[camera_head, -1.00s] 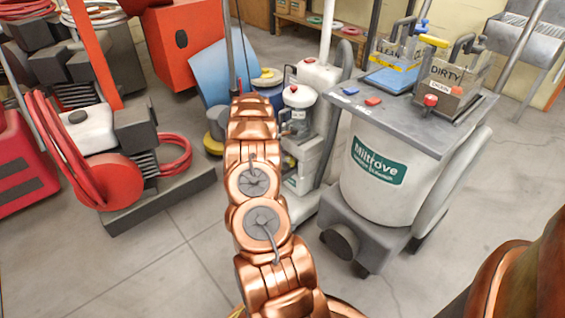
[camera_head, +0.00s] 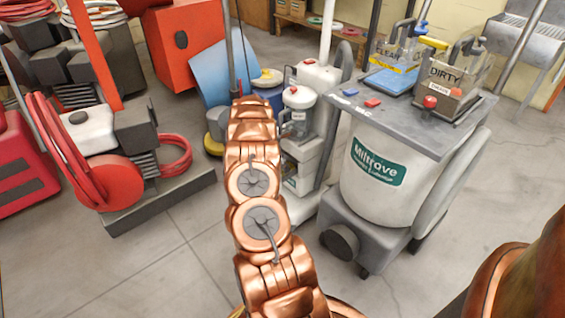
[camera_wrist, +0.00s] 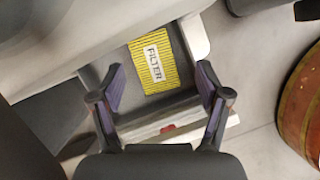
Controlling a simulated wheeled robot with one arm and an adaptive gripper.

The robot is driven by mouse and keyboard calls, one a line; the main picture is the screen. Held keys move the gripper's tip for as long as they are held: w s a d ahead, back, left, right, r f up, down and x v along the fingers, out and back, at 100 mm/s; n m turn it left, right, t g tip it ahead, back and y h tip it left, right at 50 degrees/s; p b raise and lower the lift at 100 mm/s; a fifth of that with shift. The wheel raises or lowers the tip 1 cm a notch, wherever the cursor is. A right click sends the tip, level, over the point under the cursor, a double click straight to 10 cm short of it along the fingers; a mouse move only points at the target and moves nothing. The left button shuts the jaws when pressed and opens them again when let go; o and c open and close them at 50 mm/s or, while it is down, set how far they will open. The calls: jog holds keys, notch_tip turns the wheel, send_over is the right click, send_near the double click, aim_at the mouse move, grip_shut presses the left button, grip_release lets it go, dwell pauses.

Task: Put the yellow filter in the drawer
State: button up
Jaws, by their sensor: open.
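The yellow filter (camera_wrist: 153,62), a ribbed pad with a white "FILTER" label, lies in the open drawer (camera_wrist: 182,48) in the wrist view. It lies flat, slightly turned, toward the drawer's far side. My gripper (camera_wrist: 160,77) is open, with one finger on each side of the drawer's interior and nothing between the fingers. The filter is just beyond the fingertips; the height gap between them is hard to judge. In the head view my arm hides the gripper, the filter and the drawer.
The drawer's pale front edge has a red patch (camera_wrist: 168,127). In the head view, a grey-and-white Miltrove machine (camera_head: 375,165) stands to the right of my arm. Red-hosed equipment (camera_head: 105,180) stands at left. Bare floor (camera_head: 150,265) lies at lower left.

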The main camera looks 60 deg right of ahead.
jog(key=shift+r, duration=0.1)
jog(key=shift+r+b, duration=0.15)
jog(key=shift+b, duration=0.2)
jog(key=p+v, duration=0.3)
jog(key=v, duration=0.8)
jog(key=w+a+r+m+y, duration=0.1)
jog(key=a+r, duration=0.5)
jog(key=a, duration=0.7)
jog(key=w+a+r+m+y, duration=0.1)
jog(key=a+r+m, duration=0.1)
jog(key=a+r, duration=0.8)
jog(key=s+a+r+m+y, duration=0.1)
jog(key=s+a+r+m, duration=0.1)
jog(key=s+a, duration=0.85)
jog(key=s+a+r+m, duration=0.2)
jog(key=s+a, duration=0.5)
jog(key=a, duration=0.7)
jog(key=s+a+m+g, duration=0.1)
jog(key=s+a+m, duration=0.2)
jog(key=s, duration=1.1)
jog(key=a, duration=0.3)
jog(key=shift+s+a+f+y, duration=0.15)
jog(key=shift+s+f+y, duration=0.05)
jog(key=shift+s+y, duration=0.2)
